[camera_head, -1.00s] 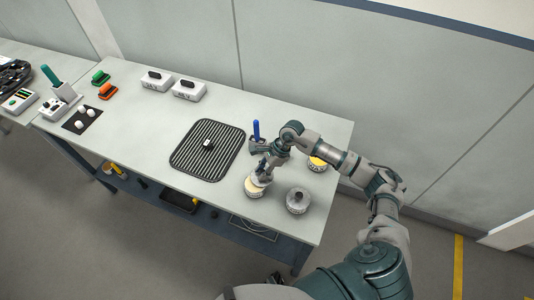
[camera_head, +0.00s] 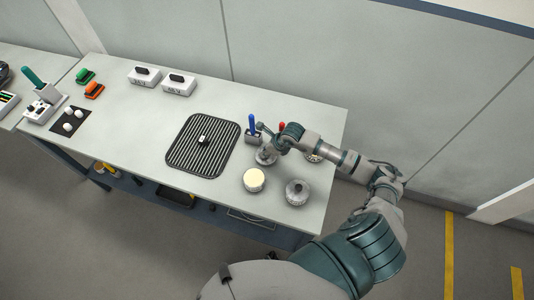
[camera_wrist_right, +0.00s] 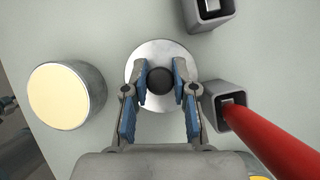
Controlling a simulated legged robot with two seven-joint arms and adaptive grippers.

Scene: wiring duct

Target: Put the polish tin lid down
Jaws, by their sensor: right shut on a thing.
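The polish tin lid (camera_wrist_right: 148,50) is a round silver disc with a dark round knob (camera_wrist_right: 160,80). In the right wrist view my right gripper (camera_wrist_right: 160,82) has its blue-padded fingers closed on the knob from both sides. In the head view the lid (camera_head: 265,157) is under my right gripper (camera_head: 268,147), behind the open tin. I cannot tell whether it touches the table. The open tin (camera_head: 254,180) shows a cream-coloured top; it is left of the lid in the wrist view (camera_wrist_right: 66,95). My left gripper is out of view.
A lidded tin (camera_head: 297,193) stands front right; another tin (camera_head: 313,157) is partly hidden by my arm. A holder with a blue handle (camera_head: 252,124) and a red handle (camera_wrist_right: 275,135) are close to the gripper. A ribbed black mat (camera_head: 190,160) lies to the left.

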